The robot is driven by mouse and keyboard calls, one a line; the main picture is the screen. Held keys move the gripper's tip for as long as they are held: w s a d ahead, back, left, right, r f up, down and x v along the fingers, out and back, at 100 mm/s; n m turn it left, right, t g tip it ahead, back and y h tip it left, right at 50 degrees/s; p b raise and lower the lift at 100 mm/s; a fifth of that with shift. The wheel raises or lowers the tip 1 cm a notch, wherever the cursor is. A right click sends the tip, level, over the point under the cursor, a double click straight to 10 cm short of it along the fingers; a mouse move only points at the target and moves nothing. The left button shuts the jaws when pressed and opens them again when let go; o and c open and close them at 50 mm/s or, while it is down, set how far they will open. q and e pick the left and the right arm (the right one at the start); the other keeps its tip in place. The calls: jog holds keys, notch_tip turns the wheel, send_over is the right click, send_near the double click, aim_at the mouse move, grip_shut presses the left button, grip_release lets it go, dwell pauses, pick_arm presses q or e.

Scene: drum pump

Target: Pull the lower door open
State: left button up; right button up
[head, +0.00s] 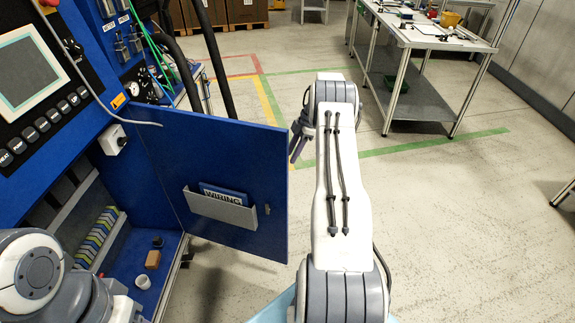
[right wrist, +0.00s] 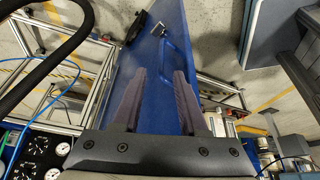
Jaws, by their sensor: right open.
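The blue lower door (head: 232,160) of the cabinet stands swung open in the head view. Its inner face shows, with a grey pocket holding a folder marked WIRING. My right gripper (head: 297,140) is beside the door's free edge, near its upper corner, partly hidden behind my right arm. In the right wrist view the open right gripper (right wrist: 159,74) has its two dark fingers apart, with the blue door (right wrist: 165,25) beyond them and nothing gripped. A blue bar handle (right wrist: 180,58) shows on the door past the fingertips. My left gripper is out of view.
The cabinet opening (head: 115,235) at left holds several coloured modules, a white cup (head: 143,282) and a small brown block (head: 153,259). A workbench (head: 425,35) stands at the upper right.

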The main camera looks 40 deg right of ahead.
jog(key=shift+v, duration=1)
